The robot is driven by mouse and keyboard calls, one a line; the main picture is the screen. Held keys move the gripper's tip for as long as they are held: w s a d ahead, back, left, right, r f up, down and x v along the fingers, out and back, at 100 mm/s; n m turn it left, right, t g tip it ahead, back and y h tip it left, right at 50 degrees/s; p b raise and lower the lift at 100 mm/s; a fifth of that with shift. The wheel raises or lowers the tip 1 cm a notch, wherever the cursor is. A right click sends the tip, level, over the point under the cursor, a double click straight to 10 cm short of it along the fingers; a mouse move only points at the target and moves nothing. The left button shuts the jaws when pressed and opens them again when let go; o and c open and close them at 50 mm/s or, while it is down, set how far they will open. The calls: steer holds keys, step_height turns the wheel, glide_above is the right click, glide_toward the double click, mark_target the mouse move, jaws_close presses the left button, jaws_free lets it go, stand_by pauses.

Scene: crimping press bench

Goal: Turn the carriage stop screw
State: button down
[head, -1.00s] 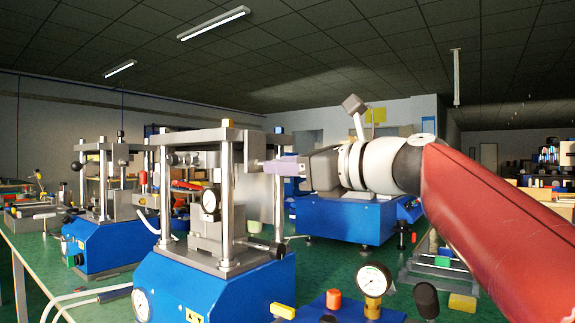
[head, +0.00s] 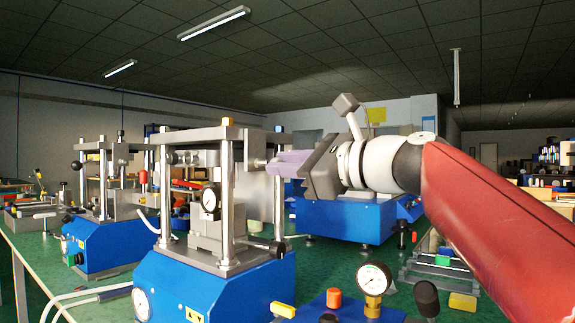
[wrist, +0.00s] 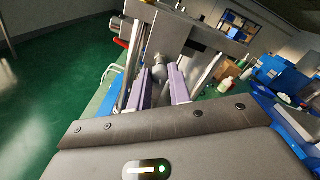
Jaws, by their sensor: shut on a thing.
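The blue-based press (head: 215,287) stands in front of me with steel columns and a top plate. The carriage stop screw (head: 259,163) sticks out from the right side of its upper part as a small metal end. My gripper (head: 270,165) reaches it from the right with two pale purple fingers and is shut on the screw. My gripper body is tilted about its long axis. In the wrist view the two fingers lie on either side of a grey metal knob (wrist: 160,72); the fingers hide part of the contact.
A pressure gauge (head: 373,279) stands at the front. A second blue press (head: 99,247) is at left, and another blue machine (head: 345,220) behind my gripper.

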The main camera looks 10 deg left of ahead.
steer(key=n+b, duration=0.3)
steer(key=n, duration=1)
steer(key=shift+f+b, duration=0.15)
steer(key=shift+b, duration=0.15)
steer(key=shift+n, duration=0.4)
steer(key=c, duration=1.3)
jaws_free()
steer(key=b+v, duration=0.1)
steer(key=v, duration=0.6)
steer(key=shift+s+d, duration=0.2)
steer(key=shift+d, duration=0.15)
